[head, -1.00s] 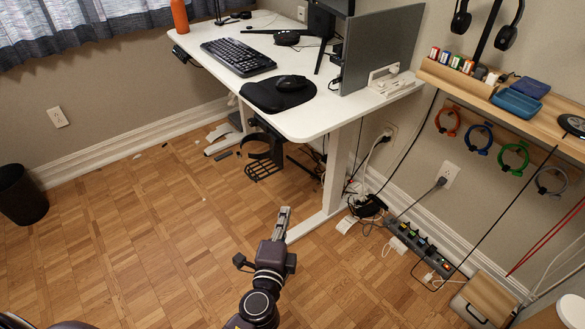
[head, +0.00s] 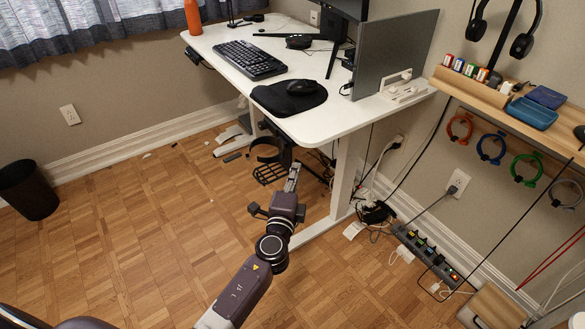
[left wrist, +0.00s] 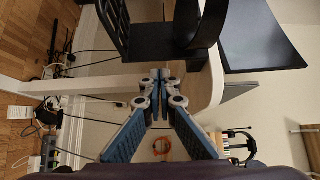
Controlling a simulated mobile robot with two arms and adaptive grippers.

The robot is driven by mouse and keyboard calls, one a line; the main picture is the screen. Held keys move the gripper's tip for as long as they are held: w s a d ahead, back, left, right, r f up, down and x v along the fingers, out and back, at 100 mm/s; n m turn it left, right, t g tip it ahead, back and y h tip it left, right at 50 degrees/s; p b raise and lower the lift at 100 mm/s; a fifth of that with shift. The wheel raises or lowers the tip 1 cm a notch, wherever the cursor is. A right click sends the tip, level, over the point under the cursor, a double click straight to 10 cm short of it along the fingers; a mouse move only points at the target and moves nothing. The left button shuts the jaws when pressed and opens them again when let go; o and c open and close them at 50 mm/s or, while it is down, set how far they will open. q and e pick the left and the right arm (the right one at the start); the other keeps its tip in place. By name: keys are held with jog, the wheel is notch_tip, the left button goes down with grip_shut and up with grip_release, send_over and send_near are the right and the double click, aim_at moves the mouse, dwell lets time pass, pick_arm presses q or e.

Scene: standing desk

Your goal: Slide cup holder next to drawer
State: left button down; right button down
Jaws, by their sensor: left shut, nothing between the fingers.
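The black cup holder (head: 268,162), a ring with a slatted basket below, hangs under the desk's near left edge, partly hidden by my left gripper (head: 293,172). In the left wrist view the cup holder (left wrist: 190,38) fills the top middle, just beyond the fingertips of my left gripper (left wrist: 160,78). That gripper is shut and empty. I cannot tell whether it touches the holder. I cannot make out a drawer under the desk for certain. My right gripper is not in view.
The white desk (head: 330,115) carries a keyboard (head: 250,58) and mouse pad (head: 290,95). Its leg (head: 345,175) stands right of my gripper. Cables and a power strip (head: 425,250) lie along the wall.

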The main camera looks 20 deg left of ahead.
pick_arm(q)
jog(key=shift+w+a, duration=0.4)
jog(key=shift+a, duration=0.15)
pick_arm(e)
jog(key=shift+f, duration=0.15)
